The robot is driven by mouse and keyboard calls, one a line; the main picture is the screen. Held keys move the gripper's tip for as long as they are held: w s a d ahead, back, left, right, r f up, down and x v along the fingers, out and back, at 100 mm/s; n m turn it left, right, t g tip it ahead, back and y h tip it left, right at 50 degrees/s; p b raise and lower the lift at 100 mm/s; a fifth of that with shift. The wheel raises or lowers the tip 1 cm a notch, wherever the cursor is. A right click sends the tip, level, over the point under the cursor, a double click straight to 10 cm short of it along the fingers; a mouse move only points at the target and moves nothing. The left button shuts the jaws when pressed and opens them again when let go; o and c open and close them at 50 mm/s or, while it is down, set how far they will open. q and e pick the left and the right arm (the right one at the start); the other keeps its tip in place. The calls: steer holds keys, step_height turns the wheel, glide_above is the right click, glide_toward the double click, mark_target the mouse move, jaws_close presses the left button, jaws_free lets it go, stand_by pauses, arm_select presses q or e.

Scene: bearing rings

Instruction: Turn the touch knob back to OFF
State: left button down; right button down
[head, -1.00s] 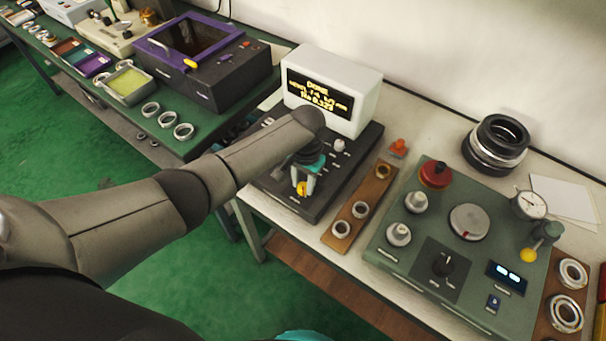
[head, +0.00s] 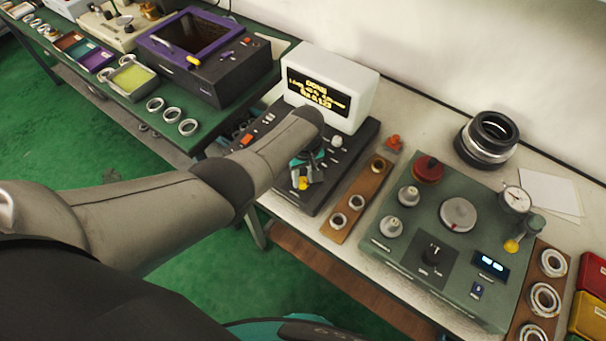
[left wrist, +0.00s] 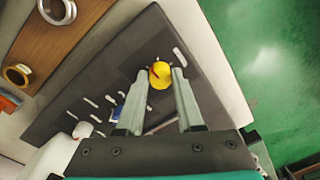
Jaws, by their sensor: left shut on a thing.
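A small yellow knob (head: 303,184) sits at the front of the dark tester base (head: 354,143), below a white display box (head: 365,87) with lit yellow text headed "DONE". My left gripper (head: 308,179) reaches down to it and is shut on the knob. In the left wrist view the yellow knob (left wrist: 160,76), with a reddish mark on it, is between the fingertips (left wrist: 162,80). I cannot read any label beside it. My arm hides part of the base. My right gripper is not in view.
A wooden strip with rings (head: 344,216) lies just right of the base. Beyond it stands a green panel (head: 395,259) with a black knob, dial gauge and red button. A purple-rimmed machine (head: 205,75) stands on the left bench. Green floor is open in front.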

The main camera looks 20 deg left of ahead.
arm_select(q)
steer(key=n, duration=0.4)
steer(key=shift+n, duration=0.3)
steer(key=n, duration=0.4)
steer(key=shift+a+n+p, duration=0.1)
steer(key=shift+n+p, duration=0.2)
steer(key=shift+p, duration=0.1)
steer(key=n, duration=0.4)
steer(key=shift+n+h, duration=0.3)
steer(key=shift+n, duration=1.8)
steer(key=shift+a, duration=0.1)
steer(key=c, duration=0.5)
jaws_free()
steer(key=shift+c, duration=0.2)
steer(key=shift+r, duration=0.1)
